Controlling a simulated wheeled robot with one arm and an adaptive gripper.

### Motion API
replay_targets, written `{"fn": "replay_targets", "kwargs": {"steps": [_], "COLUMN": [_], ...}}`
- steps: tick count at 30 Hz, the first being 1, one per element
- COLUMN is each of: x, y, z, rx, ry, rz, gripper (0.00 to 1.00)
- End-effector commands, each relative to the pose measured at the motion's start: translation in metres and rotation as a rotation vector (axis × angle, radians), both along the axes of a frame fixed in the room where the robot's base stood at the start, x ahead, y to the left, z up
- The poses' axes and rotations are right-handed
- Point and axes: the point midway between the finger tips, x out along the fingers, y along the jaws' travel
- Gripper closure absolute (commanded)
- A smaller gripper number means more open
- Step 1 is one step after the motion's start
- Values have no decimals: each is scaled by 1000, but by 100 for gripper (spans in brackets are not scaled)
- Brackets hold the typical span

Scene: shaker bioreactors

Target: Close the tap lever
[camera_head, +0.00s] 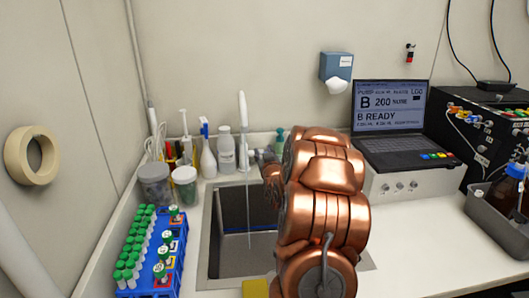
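The tap stands at the back edge of the sink (214,262). Its white lever (243,108) points upward, tilted slightly. A thin pale line, which looks like running water (248,205), drops from below the tap into the basin. My copper-coloured arm rises in front of the sink's right side and reaches back towards the tap. It hides the right part of the basin. Small grey parts beside the tap are too unclear to tell apart.
A blue rack (176,262) of green-capped tubes stands left of the sink. Jars (184,188) and bottles (226,150) line the back left. A laptop (390,118), a grey bin (492,222) and dark equipment stand at right. The counter right of my arm is clear.

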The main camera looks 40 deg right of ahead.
Motion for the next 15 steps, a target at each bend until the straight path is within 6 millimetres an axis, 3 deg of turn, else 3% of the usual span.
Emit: {"fn": "replay_targets", "kwargs": {"steps": [5, 15], "x": [0, 0], "y": [0, 0], "z": [0, 0], "rx": [-1, -1], "ry": [-1, -1], "rz": [0, 0], "gripper": [62, 97]}}
